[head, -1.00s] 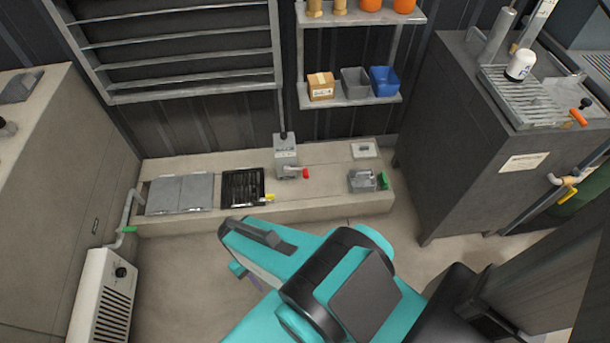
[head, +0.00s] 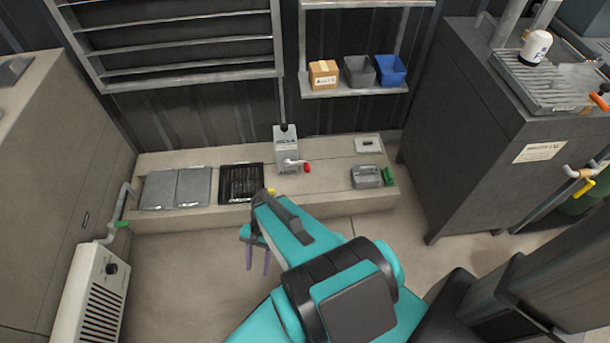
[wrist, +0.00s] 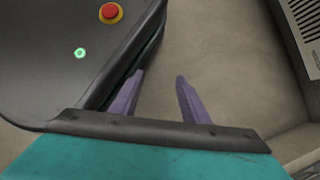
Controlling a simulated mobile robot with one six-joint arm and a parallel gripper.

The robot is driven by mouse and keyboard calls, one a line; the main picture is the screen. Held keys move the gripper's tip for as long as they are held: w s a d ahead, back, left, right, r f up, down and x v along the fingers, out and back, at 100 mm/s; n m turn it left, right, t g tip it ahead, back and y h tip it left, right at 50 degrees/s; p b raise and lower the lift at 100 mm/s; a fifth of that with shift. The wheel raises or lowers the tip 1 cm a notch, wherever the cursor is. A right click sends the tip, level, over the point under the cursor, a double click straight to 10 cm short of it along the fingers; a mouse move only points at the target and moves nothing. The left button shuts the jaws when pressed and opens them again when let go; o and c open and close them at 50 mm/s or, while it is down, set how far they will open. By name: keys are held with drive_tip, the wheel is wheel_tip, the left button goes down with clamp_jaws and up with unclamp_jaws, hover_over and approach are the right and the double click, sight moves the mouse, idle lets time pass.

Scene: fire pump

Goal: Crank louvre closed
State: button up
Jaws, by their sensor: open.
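The louvre (head: 180,45) is a framed set of grey slats on the back wall, at the upper left of the head view. A grey crank box (head: 286,148) stands on the low ledge, with a thin rod rising from its top towards the louvre frame. Its crank arm ends in a red knob (head: 307,168) on the right. My gripper (head: 258,258) hangs in front of the ledge, lower and nearer than the crank. In the wrist view its purple fingers (wrist: 155,95) are apart, with only floor between them. Nothing is held.
The ledge (head: 330,180) also carries grey plates (head: 176,188), a dark grate (head: 241,182) and a small grey fitting (head: 367,176). A shelf (head: 352,91) with bins is above. A dark cabinet (head: 480,140) stands right, a white heater (head: 98,296) lower left.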

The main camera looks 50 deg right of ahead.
drive_tip(key=w+d+f+m+t+y+b, duration=0.35)
drive_tip(key=w+d+m+t+b, duration=0.35)
drive_tip(key=m, duration=0.5)
drive_tip(key=m+t+h+b, duration=0.8)
drive_tip(key=m+t+b, duration=0.6)
drive_tip(key=m, duration=1.3)
approach(307, 168)
drive_tip(key=s+d+g+b, duration=0.1)
drive_tip(key=s, duration=0.2)
drive_tip(key=shift+d, duration=0.15)
drive_tip(key=shift+w, duration=0.1)
drive_tip(key=w+b, duration=0.1)
drive_tip(key=w, duration=0.3)
drive_tip(key=w+f+b, duration=0.1)
drive_tip(key=w+b, duration=0.1)
drive_tip(key=w, duration=0.2)
drive_tip(key=w+a+b, duration=0.1)
drive_tip(key=w+b, duration=0.1)
drive_tip(key=w, duration=0.2)
drive_tip(key=shift+w+f, duration=0.15)
drive_tip(key=shift+f, duration=0.15)
drive_tip(key=shift+w+a+b, duration=0.1)
drive_tip(key=shift+w+b, duration=0.2)
drive_tip(key=shift+w, duration=0.35)
